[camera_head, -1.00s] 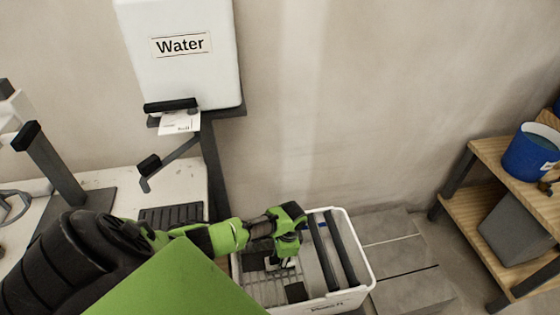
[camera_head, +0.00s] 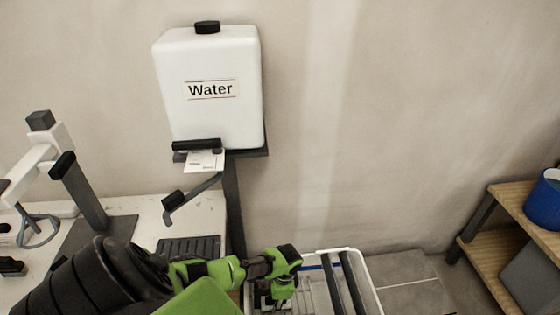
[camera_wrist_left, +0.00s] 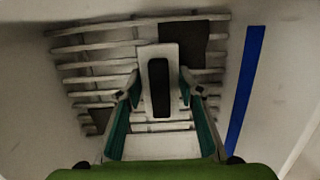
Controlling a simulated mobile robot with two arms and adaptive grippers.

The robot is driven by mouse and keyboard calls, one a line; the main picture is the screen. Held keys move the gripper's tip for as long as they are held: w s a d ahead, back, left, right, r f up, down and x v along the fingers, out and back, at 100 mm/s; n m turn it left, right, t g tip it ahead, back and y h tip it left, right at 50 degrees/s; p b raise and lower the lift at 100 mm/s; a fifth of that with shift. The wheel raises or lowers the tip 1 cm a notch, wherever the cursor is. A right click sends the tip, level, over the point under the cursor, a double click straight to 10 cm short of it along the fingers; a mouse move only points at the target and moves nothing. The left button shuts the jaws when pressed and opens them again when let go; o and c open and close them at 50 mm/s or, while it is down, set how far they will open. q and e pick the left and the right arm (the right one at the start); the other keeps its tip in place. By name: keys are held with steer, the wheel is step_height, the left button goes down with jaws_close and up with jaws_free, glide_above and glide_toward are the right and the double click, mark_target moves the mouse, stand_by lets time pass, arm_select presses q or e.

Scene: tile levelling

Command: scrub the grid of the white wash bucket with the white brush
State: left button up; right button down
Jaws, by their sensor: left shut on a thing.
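The white wash bucket (camera_head: 357,259) stands at the bottom centre of the head view, cut off by the lower edge. My left gripper (camera_head: 277,290) reaches down into its left part. In the left wrist view, the gripper is shut on the white brush (camera_wrist_left: 175,59), a pale block with a dark slot. The brush is over the bucket's grid (camera_wrist_left: 85,65) of pale slats. I cannot tell whether its underside touches the slats. Two dark patches lie among the slats. My right gripper is not in view.
A blue strip (camera_wrist_left: 241,95) runs along the bucket beside the grid. Dark rollers (camera_head: 343,285) lie across its right part. A white water tank (camera_head: 210,115) stands behind on a dark stand. A wooden shelf (camera_head: 490,265) with a blue bucket (camera_head: 545,200) is at right.

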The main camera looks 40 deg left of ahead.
arm_select(q)
steer(key=shift+s+a+r+p, duration=0.1)
steer(key=shift+s+a+p, duration=0.5)
steer(key=shift+s+a, duration=0.4)
steer(key=shift+w+d+b, duration=0.65)
steer(key=shift+w+d, duration=0.5)
steer(key=shift+w, duration=0.05)
steer(key=shift+w+d+b, duration=0.4)
steer(key=shift+w+d, duration=0.45)
steer(key=shift+w, duration=0.2)
steer(key=shift+w+d+b, duration=0.4)
steer(key=shift+w+d, duration=0.45)
steer(key=shift+w, duration=0.15)
steer(key=shift+s+a+p, duration=1.1)
steer(key=shift+s+a, duration=0.1)
steer(key=shift+s, duration=0.25)
steer(key=shift+s+a+p, duration=0.4)
steer(key=shift+s+a, duration=0.2)
steer(key=shift+s, duration=0.25)
steer(key=shift+s+a+p, duration=0.4)
steer(key=shift+s+a, duration=0.2)
steer(key=shift+s, duration=0.2)
steer(key=shift+s+a+f, duration=0.2)
steer(key=shift+s+a, duration=0.05)
steer(key=shift+s, duration=0.1)
